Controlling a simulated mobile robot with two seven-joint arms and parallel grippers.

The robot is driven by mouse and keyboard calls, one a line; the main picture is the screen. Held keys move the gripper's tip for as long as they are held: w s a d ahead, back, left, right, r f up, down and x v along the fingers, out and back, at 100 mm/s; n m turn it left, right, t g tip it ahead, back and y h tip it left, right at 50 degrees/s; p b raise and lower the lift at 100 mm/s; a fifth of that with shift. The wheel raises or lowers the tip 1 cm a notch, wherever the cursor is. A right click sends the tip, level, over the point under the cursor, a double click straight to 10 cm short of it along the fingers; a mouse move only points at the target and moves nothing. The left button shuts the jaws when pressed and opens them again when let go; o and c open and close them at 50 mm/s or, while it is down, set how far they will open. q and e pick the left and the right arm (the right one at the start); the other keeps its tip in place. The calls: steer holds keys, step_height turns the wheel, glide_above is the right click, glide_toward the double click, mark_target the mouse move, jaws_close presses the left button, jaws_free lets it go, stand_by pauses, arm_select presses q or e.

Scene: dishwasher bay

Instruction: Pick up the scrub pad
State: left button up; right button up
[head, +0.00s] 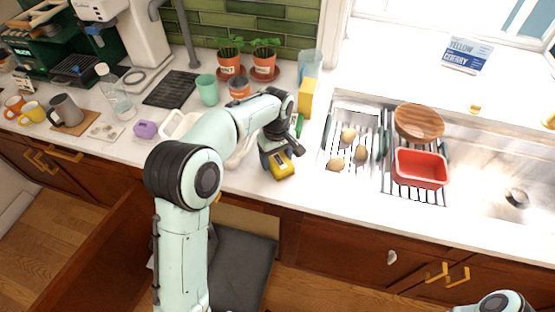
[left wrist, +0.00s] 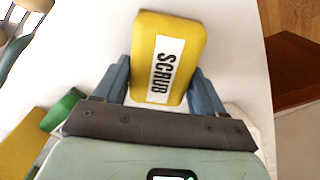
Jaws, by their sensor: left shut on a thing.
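The scrub pad (head: 282,169) is yellow with a dark side and shows near the counter's front edge, left of the sink. In the left wrist view the pad (left wrist: 180,32) carries a white label reading SCRUB. My left gripper (head: 274,155) is shut on it. One blue-grey finger lies along each side of the pad in the left wrist view (left wrist: 162,85). Whether the pad touches the counter is hard to tell. Part of the pad is hidden behind the gripper. My right gripper is out of view.
A yellow block (head: 306,98) stands behind the gripper beside a clear blue cup (head: 310,65). A drying rack with potato-like items (head: 348,134), a red tub (head: 420,168) and a wooden bowl (head: 418,122) is to the right. A white dish rack (head: 180,124) stands left, partly behind my arm.

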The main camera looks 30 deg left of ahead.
mark_target(277, 157)
arm_select(q)
step_height(277, 157, up, 20)
steer(key=p, duration=0.4)
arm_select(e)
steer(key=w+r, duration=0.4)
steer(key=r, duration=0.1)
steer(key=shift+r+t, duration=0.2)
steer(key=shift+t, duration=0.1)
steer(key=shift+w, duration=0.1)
arm_select(q)
steer(key=shift+o, duration=1)
